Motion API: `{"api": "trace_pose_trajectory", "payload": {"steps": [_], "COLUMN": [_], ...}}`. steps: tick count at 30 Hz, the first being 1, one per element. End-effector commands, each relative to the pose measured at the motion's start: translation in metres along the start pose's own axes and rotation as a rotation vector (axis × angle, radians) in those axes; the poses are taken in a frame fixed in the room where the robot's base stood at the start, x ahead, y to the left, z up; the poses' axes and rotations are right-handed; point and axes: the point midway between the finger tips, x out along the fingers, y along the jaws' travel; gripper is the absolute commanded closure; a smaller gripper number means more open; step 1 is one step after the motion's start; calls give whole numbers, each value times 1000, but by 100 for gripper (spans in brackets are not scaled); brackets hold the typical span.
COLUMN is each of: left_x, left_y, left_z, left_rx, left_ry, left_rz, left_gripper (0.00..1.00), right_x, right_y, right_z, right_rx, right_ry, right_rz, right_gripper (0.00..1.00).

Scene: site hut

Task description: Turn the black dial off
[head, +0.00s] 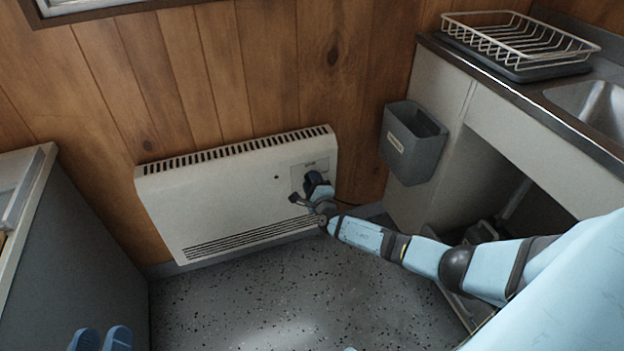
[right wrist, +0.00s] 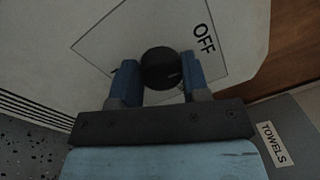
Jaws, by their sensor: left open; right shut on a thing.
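The black dial (right wrist: 160,66) is on a square plate outlined on the white wall heater (head: 225,195). In the right wrist view the word OFF (right wrist: 204,39) is printed on this plate, right of the dial. A small pale mark shows on the dial, but I cannot tell clearly which way it points. My right gripper (head: 313,180) is at the heater's right end, its two blue fingers shut on the dial from both sides. In the head view it mostly hides the dial. My left gripper (head: 100,340) is open and empty at the bottom left edge, away from the heater.
A grey bin (head: 410,150) labelled TOWELS in the right wrist view (right wrist: 275,143) hangs right of the heater. The counter (head: 500,80) with a dish rack (head: 520,42) and sink (head: 595,102) is at right. A grey cabinet (head: 90,250) stands at left. The speckled floor (head: 270,300) is clear.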

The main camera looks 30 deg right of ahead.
Motion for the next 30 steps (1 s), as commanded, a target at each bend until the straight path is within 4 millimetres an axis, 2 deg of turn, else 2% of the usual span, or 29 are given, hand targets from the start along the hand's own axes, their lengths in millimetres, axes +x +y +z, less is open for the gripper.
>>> {"api": "trace_pose_trajectory", "payload": {"steps": [9, 24, 25, 28, 30], "left_x": [0, 0, 0, 0, 0], "left_y": [2, 2, 2, 2, 2], "left_z": [-9, -10, -9, -9, -9], "left_rx": [2, 1, 1, 2, 1], "left_ry": [29, 35, 35, 34, 34], "left_rz": [-3, -3, -3, -3, -3], "left_gripper": [57, 57, 57, 57, 57], "right_x": [0, 0, 0, 0, 0], "right_y": [0, 1, 1, 1, 1], "right_z": [-1, -1, -1, -1, -1], "right_rx": [-109, -126, -126, -125, -125], "right_ry": [-6, -7, -7, -7, -7], "right_rz": [2, 2, 2, 2, 2], "right_gripper": [81, 81, 55, 32, 32]}}
